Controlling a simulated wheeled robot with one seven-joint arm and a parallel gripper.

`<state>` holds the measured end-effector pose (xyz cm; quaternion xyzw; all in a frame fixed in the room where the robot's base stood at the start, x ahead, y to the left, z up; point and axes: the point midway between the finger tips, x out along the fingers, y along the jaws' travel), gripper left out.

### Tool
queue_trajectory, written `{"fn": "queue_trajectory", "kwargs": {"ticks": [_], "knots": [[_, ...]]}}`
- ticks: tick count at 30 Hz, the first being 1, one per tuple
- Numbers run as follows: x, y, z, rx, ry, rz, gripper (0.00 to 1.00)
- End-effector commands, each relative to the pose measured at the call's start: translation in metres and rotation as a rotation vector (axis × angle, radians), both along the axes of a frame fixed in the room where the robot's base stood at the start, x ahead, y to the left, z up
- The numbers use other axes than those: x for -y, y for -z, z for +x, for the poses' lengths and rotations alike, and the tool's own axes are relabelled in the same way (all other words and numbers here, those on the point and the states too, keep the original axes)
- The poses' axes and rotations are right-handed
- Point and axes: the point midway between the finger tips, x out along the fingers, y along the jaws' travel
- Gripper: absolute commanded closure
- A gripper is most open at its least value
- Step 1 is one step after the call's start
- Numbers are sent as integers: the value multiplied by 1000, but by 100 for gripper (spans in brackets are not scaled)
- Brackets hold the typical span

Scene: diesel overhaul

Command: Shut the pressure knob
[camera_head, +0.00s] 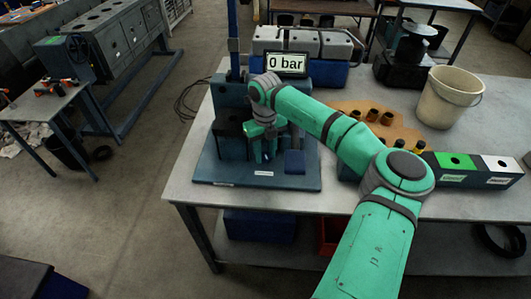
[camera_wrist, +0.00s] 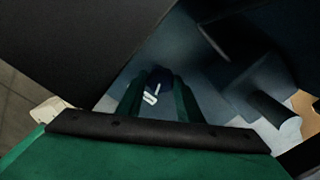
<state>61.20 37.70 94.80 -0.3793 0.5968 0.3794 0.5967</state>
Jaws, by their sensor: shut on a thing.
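My gripper (camera_head: 266,151) is over the blue test rig (camera_head: 229,168) on the workbench, pointing down at its front side. In the wrist view my gripper (camera_wrist: 157,95) has its two green fingers closed on the sides of a small dark blue knob (camera_wrist: 157,79) with a white mark. I take this to be the pressure knob; in the head view my gripper and wrist hide it. The display (camera_head: 286,63) at the back of the rig reads 0 bar.
A blue block (camera_head: 295,162) stands on the rig's base right of my gripper. A brown holder with dark cups (camera_head: 372,115), a cream bucket (camera_head: 449,97) and a box with green and white tops (camera_head: 455,162) are farther right. The bench's front edge is clear.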

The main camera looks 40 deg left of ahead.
Motion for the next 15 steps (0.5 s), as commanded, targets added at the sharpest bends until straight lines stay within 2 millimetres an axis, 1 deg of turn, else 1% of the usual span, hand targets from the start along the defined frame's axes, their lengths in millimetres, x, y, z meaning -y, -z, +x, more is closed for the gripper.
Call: {"fn": "queue_trajectory", "kwargs": {"ticks": [11, 12, 14, 15], "knots": [[0, -1, 0, 1, 5, 0, 90], [0, -1, 1, 1, 5, 0, 65], [0, -1, 1, 1, 5, 0, 51], [0, -1, 1, 1, 5, 0, 49]]}}
